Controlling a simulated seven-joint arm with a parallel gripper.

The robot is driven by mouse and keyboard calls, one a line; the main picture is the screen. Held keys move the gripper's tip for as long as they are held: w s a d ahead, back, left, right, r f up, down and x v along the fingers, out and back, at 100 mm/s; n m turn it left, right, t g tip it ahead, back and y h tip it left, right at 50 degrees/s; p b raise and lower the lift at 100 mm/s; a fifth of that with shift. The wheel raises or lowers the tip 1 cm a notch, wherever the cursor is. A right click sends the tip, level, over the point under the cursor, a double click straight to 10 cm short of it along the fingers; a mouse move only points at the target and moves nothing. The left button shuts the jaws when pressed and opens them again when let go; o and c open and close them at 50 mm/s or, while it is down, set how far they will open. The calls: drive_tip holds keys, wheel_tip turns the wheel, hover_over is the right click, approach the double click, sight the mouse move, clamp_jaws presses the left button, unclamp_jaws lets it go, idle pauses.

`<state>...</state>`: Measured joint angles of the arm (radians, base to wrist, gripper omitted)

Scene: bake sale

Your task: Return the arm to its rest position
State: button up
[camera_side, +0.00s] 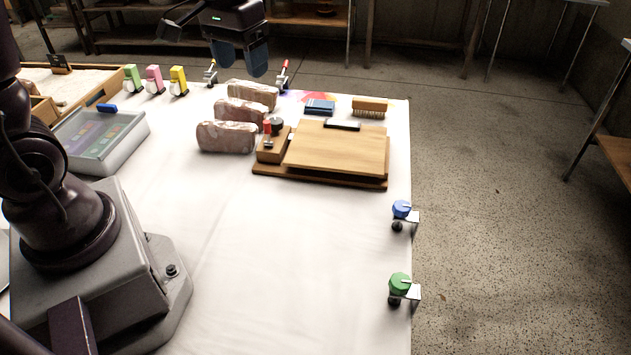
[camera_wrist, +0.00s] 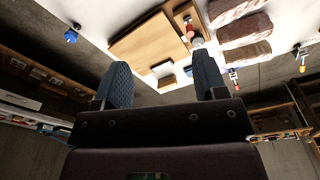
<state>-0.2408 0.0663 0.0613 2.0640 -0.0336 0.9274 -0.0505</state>
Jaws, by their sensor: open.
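My gripper (camera_side: 238,58) is at the top of the side view, raised above the far end of the white table. Its two blue-grey fingers stand apart with nothing between them. In the wrist view my gripper (camera_wrist: 167,88) also shows spread, empty fingers, with the table beyond them. The rest of my arm is mostly out of the side view's frame, apart from my base at the left.
A wooden board (camera_side: 338,150) and several wrapped loaves (camera_side: 227,137) sit mid-table. A lidded clear box (camera_side: 98,140) is at left. Coloured clips (camera_side: 153,80) line the far edge, and blue (camera_side: 401,210) and green (camera_side: 399,285) knobs the right edge. The front of the table is clear.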

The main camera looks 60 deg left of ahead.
drive_tip(key=s+d+r+m+t, duration=0.4)
drive_tip(key=s+d+r, duration=0.3)
drive_tip(key=s, duration=0.5)
drive_tip(key=shift+d+t, duration=0.3)
drive_tip(key=shift+d, duration=0.9)
